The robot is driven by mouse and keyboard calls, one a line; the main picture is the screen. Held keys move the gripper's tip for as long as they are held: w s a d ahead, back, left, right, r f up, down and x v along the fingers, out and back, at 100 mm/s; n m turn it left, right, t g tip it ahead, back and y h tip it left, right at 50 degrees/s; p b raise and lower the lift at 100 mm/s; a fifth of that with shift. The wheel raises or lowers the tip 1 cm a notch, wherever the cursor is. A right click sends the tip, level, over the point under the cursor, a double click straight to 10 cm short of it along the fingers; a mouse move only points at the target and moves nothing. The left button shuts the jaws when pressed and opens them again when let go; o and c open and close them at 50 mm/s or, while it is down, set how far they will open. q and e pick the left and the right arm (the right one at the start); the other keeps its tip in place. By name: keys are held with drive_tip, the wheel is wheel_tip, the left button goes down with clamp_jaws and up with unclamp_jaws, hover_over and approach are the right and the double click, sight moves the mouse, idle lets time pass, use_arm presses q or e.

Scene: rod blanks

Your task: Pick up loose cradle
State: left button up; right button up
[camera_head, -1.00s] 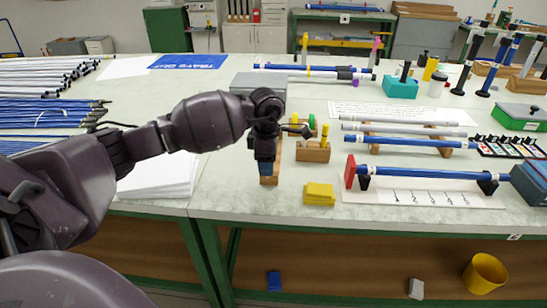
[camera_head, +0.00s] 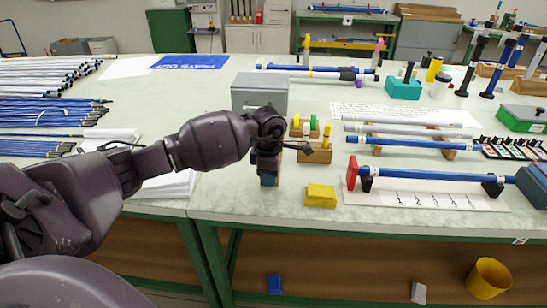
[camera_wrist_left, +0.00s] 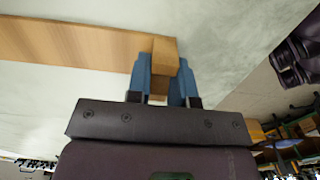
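The loose cradle, a small light-wood piece, is at the front left of the bench's working area, below my left gripper (camera_head: 268,178). In the head view the gripper mostly hides it. In the left wrist view the cradle's wooden block (camera_wrist_left: 165,55) lies between the two blue fingers of my left gripper (camera_wrist_left: 160,82), one on each side. A long wooden strip (camera_wrist_left: 75,42) runs from the block toward the left. The fingers look close to the wood, but I cannot tell whether they press on it. My right gripper is not in view.
A yellow block (camera_head: 320,195) sits just right of my gripper. A wooden holder (camera_head: 315,153) with coloured pegs and a grey box (camera_head: 259,92) stand behind. A blue rod (camera_head: 420,173) on stands lies to the right. White paper (camera_head: 172,186) lies left. The bench's front edge is close.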

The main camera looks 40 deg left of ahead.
use_arm(q)
clamp_jaws()
